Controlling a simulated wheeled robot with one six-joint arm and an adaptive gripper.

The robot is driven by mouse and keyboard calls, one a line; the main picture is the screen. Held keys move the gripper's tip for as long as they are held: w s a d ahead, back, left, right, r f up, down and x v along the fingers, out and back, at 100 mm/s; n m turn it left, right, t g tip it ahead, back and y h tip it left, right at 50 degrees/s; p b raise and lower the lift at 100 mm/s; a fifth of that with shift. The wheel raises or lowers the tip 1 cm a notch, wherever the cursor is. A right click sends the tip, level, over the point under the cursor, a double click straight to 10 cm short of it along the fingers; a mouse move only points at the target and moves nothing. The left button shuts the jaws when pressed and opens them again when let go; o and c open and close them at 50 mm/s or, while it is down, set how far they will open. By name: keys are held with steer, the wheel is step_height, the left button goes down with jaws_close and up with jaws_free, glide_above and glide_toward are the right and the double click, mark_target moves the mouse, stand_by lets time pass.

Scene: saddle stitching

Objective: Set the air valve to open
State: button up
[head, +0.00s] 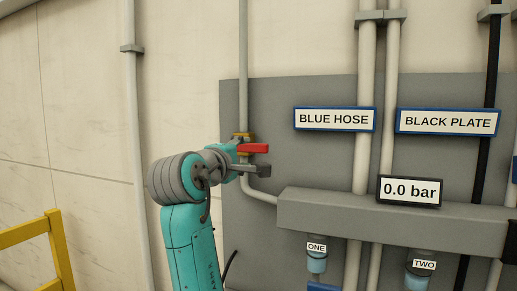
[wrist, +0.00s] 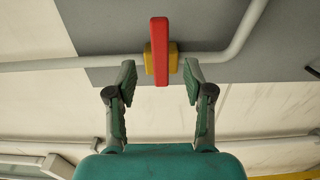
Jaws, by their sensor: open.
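The air valve has a red lever handle (head: 254,148) on a yellow body (head: 243,136), set in a light pipe (head: 243,90). The lever lies crosswise to the pipe in both views. In the wrist view the red lever (wrist: 160,50) stands upright in the picture over the yellow body (wrist: 174,58). My gripper (wrist: 159,80) is open, with one finger on each side of the lever's lower end and a visible gap on both sides. In the head view my gripper (head: 254,159) is at the valve, and my arm hides part of the pipe behind it.
A display (head: 409,191) reads 0.0 bar above a grey manifold box (head: 390,222) to the right of the valve. Signs read BLUE HOSE (head: 335,119) and BLACK PLATE (head: 447,122). A yellow railing (head: 35,230) stands at the lower left.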

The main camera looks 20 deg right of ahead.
mark_target(255, 149)
steer(key=x, duration=0.9)
steer(key=shift+w+d, duration=0.1)
steer(key=shift+w, duration=0.05)
jaws_close()
